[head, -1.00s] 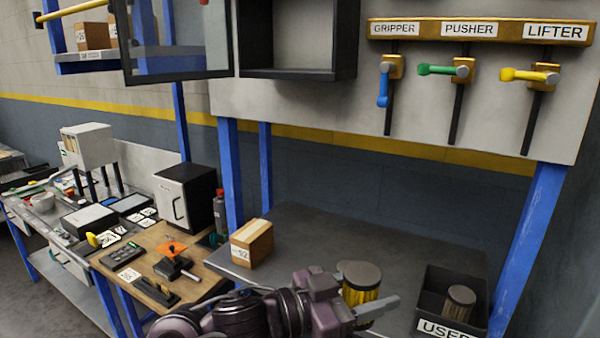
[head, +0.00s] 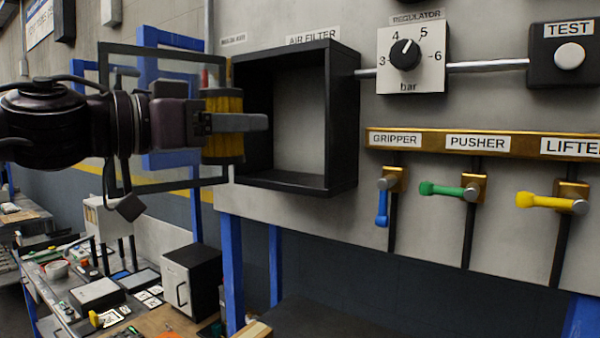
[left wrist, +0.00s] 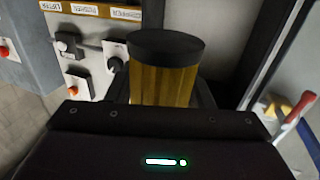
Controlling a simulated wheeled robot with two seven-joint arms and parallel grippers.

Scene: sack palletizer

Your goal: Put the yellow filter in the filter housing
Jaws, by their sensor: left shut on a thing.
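The yellow filter (head: 222,104), a pleated cylinder with dark end caps, is held in my left gripper (head: 240,123), which is shut on it. It also shows in the left wrist view (left wrist: 165,85), with its dark cap towards the top. The filter housing (head: 346,120) is a black open box on the wall panel, labelled AIR FILTER, and looks empty. The filter is in front of the housing's left edge in the head view, outside the opening. The housing's framed door (head: 150,48) stands open to the left, behind my left arm. My right gripper is not in view.
A regulator dial (head: 405,55) and a TEST button (head: 568,55) are right of the housing. Blue, green (head: 447,189) and yellow levers hang below a brass rail. A cluttered bench (head: 150,322) with a small black and white cabinet (head: 192,285) is at lower left.

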